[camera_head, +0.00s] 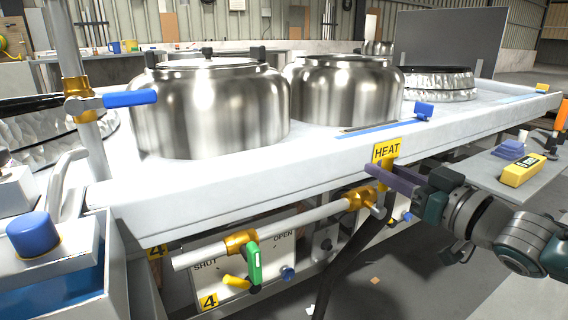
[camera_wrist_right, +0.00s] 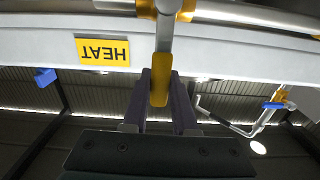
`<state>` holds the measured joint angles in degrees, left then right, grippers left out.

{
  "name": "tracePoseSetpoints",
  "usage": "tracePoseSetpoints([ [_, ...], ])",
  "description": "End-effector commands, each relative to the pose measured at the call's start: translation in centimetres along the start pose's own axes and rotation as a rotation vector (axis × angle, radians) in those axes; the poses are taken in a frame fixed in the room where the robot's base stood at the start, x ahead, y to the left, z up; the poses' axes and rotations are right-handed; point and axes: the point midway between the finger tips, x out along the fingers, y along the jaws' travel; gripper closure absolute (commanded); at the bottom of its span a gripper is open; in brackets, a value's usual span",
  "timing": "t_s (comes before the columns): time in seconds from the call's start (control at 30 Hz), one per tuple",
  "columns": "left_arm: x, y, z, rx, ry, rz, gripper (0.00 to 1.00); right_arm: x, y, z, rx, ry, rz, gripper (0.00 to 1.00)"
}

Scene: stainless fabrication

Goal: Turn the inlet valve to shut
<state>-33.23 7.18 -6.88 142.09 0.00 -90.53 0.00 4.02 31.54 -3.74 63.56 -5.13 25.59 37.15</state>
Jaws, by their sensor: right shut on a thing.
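A valve with a brass body (camera_head: 360,197) sits on the pipe under the yellow HEAT sign (camera_head: 386,150). Its lever has a yellow grip (camera_wrist_right: 160,86), which lies between my right gripper's purple fingers in the wrist view. My right gripper (camera_head: 384,178) is shut on this yellow lever. A second brass valve with a green lever (camera_head: 254,262) sits further left on the pipe, before a plate (camera_head: 282,247) marked SHUT and OPEN. A blue lever (camera_head: 130,98) is on the upright pipe at left. I see no label reading inlet. My left gripper is out of view.
Two steel pots (camera_head: 208,112) stand on the white bench (camera_head: 300,160) above the pipe. A dark hose (camera_head: 345,262) hangs below the held valve. A grey shelf (camera_head: 480,177) with a yellow device (camera_head: 523,170) is at right. The floor in front is mostly clear.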

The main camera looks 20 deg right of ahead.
Motion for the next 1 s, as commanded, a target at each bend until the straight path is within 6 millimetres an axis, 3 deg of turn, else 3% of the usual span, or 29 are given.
tracePoseSetpoints([
  [0.13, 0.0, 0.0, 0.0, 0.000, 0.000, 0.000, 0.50, 0.0, 0.1, 0.0, 0.006, -0.001, 0.004, 1.00],
  [0.17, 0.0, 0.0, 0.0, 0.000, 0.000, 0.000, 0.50, 0.0, 0.1, 0.0, 0.006, -0.001, 0.004, 0.70],
  [0.4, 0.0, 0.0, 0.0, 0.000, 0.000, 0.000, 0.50, 0.0, 0.1, 0.0, 0.003, -0.002, 0.003, 0.44],
  [0.73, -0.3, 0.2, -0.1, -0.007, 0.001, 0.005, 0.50, -0.6, 0.0, 0.0, 0.003, -0.003, 0.001, 0.44],
  [1.0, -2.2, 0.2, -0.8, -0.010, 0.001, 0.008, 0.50, -5.3, 0.0, -0.2, 0.004, -0.006, 0.003, 0.44],
])
